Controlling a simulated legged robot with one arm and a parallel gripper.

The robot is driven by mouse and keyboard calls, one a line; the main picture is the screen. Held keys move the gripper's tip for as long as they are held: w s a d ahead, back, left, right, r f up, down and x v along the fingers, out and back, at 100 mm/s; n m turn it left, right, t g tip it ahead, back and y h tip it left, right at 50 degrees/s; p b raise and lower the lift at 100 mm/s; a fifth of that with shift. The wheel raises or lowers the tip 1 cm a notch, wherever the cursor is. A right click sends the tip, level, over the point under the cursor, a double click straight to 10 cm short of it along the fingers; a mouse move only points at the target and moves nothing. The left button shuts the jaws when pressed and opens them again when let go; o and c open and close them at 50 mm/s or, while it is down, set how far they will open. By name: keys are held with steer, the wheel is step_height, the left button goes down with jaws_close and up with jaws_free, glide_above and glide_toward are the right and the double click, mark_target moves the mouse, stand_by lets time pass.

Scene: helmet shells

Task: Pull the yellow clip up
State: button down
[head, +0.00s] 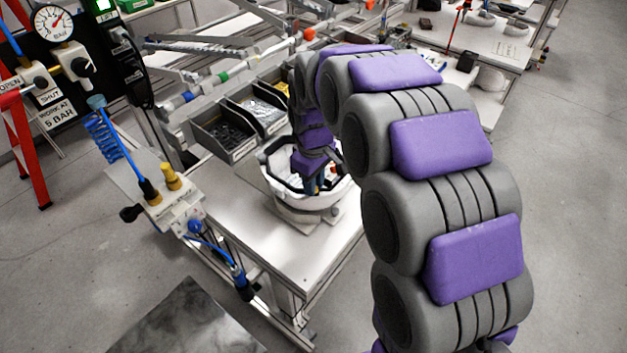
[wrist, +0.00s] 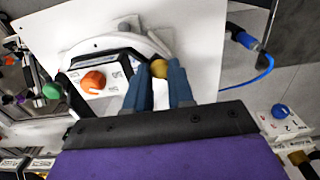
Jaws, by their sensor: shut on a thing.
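The yellow clip (wrist: 159,68) shows between the two blue fingertips of my gripper (wrist: 165,74) in the wrist view. My gripper is shut on it, and the fingers hide part of it. In the head view my gripper (head: 312,187) reaches down inside the white helmet shell (head: 295,203). The clip itself cannot be made out there. The shell sits open side up on a support on the white table, and its curved rim (wrist: 154,40) also shows in the wrist view.
An orange knob (wrist: 93,81) is left of my fingers in the wrist view. Grey parts bins (head: 225,134) stand behind the shell. A valve block (head: 180,208) with blue hoses is at the table's left. The front tabletop (head: 290,256) is clear.

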steer(key=shift+r, duration=0.1)
steer(key=shift+r+p, duration=0.55)
steer(key=shift+r, duration=0.05)
steer(key=shift+w+a, duration=0.1)
steer(key=shift+w, duration=0.05)
steer(key=c, duration=1)
jaws_free()
steer(key=shift+o, duration=0.2)
step_height(320, 180, up, 17)
steer(key=p, duration=0.1)
steer(key=shift+p, duration=0.3)
